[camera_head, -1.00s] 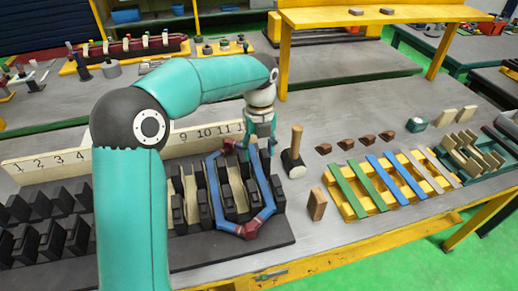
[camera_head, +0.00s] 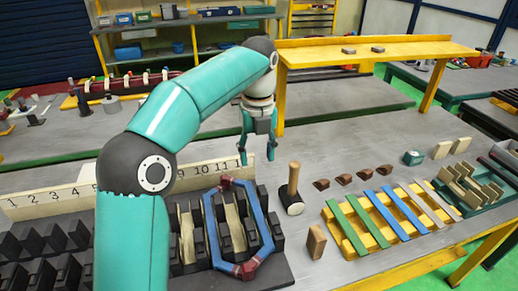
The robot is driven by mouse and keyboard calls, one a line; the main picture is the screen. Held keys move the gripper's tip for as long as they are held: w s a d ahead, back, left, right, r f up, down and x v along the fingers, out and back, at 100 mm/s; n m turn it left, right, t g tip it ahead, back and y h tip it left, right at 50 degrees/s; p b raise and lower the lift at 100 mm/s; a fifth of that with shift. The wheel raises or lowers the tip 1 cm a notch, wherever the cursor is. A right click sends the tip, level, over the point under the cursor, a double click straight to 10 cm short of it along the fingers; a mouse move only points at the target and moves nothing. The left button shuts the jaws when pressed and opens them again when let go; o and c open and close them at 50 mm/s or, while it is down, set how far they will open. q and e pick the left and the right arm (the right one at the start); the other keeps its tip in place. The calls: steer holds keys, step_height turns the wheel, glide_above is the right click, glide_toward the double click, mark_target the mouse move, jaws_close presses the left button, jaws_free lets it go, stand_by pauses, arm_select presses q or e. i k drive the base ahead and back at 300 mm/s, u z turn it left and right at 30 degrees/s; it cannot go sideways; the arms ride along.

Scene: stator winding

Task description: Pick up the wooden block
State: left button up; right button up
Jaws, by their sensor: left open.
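A brown wooden block (camera_head: 315,241) stands upright on the grey workbench, right of the black slotted stator and in front of the mallet. My left gripper (camera_head: 257,157) is open and empty, pointing down. It is above the bench, behind and to the left of the block, near the right end of the numbered board. Its fingers do not touch the block. My right gripper is not in view.
A wooden mallet (camera_head: 292,193) stands between the gripper and the block. A blue and red hexagonal coil (camera_head: 257,264) sits on the stator. A yellow rack (camera_head: 353,236) with coloured strips is right of the block. Several small brown wedges (camera_head: 344,179) lie behind it.

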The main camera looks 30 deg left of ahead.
mark_target(316, 241)
steer(key=k, duration=1.5)
